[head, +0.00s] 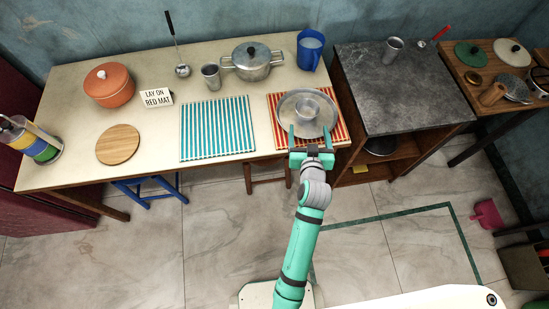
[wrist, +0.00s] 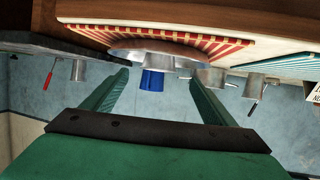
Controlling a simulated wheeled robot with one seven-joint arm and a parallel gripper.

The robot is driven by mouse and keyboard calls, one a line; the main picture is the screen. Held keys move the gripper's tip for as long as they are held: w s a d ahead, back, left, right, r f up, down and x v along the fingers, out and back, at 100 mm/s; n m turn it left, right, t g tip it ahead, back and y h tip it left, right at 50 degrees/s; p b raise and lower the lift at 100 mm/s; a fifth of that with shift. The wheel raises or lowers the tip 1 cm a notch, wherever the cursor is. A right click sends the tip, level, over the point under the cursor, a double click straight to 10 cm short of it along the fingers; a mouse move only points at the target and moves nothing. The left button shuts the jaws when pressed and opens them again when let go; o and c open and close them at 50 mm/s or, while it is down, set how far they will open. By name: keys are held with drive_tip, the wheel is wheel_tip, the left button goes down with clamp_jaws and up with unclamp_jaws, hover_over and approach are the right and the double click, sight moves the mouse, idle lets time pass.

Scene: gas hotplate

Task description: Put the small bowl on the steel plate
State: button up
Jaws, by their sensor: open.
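The small bowl (head: 307,110) is a steel-coloured round bowl. It rests upright in the middle of the steel plate (head: 286,116), which lies on the red striped mat (head: 340,136). My gripper (head: 309,129) is open and empty at the plate's front edge, its fingers apart from the bowl. The wrist view is upside down. There the open fingers (wrist: 160,85) show with nothing between them, and the bowl (wrist: 152,61) and plate rim (wrist: 190,53) appear beyond them.
A blue jug (head: 310,51) and a steel pot (head: 252,63) stand behind the plate. A blue striped mat (head: 217,128) lies to the left, with a sign (head: 157,97) reading "LAY ON RED MAT". A dark stone counter (head: 398,95) stands on the right.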

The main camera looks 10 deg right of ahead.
drive_tip(key=s+a+f, duration=0.4)
drive_tip(key=s+a, duration=0.2)
drive_tip(key=s, duration=0.4)
drive_tip(key=s+a+r, duration=0.3)
drive_tip(key=s, duration=0.5)
drive_tip(key=s+a+r+n+t+y, duration=0.1)
drive_tip(key=s+a+r, duration=0.2)
drive_tip(key=s, duration=0.5)
drive_tip(key=s+a+r+y, duration=0.1)
drive_tip(key=s+a+r, duration=0.2)
drive_tip(key=s+a, duration=0.2)
drive_tip(key=s, duration=0.2)
drive_tip(key=shift+s+a+r+n+t, duration=0.2)
drive_tip(key=shift+s+n+t, duration=0.1)
drive_tip(key=shift+s+n, duration=0.1)
